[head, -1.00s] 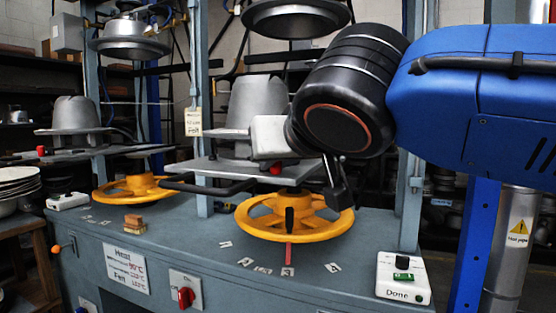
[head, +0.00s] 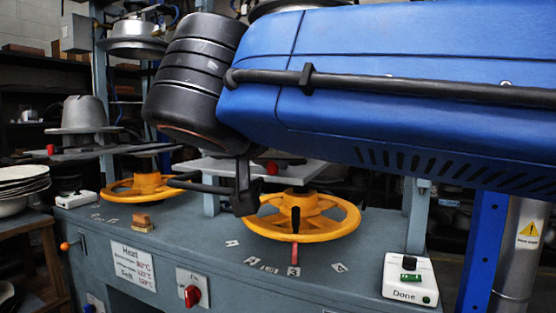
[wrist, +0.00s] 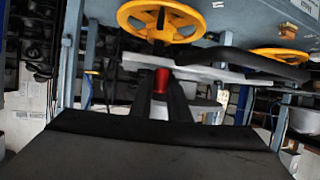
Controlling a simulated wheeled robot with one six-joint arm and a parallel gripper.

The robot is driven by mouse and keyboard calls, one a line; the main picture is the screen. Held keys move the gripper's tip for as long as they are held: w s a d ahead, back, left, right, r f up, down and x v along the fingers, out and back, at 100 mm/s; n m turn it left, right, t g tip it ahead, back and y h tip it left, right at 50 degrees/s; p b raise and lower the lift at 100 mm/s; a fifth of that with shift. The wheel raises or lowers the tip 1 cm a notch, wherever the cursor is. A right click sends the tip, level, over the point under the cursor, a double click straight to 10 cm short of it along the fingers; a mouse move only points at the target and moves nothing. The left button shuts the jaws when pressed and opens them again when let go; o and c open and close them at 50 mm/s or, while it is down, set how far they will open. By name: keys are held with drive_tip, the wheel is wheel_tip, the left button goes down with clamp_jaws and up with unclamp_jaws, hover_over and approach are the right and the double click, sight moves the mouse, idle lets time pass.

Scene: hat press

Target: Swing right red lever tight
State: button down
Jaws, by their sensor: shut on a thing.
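The right press has a red lever knob (head: 272,167), seen beside its grey plate (head: 225,170). In the wrist view the red lever (wrist: 160,80) lies between my two dark fingers. My gripper (head: 243,190) is shut on it; in the head view the knob shows just right of my fingers. The exact contact is partly hidden by my wrist. The yellow handwheel (head: 300,225) is below the plate, and a black bar handle (wrist: 265,65) juts out beside it. My blue arm hides the upper part of this press.
A left press has its own yellow wheel (head: 140,188) and red knob (head: 51,149). The bench top carries a Done button box (head: 409,280) at right and a small wooden block (head: 142,223). White plates (head: 22,182) are stacked at far left.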

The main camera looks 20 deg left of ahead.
drive_tip(key=shift+f, duration=0.1)
idle(0.3)
drive_tip(key=c, duration=1.7)
unclamp_jaws()
drive_tip(key=shift+o, duration=0.2)
drive_tip(key=v, duration=1.7)
drive_tip(key=shift+s, duration=0.2)
drive_tip(key=shift+w, duration=0.1)
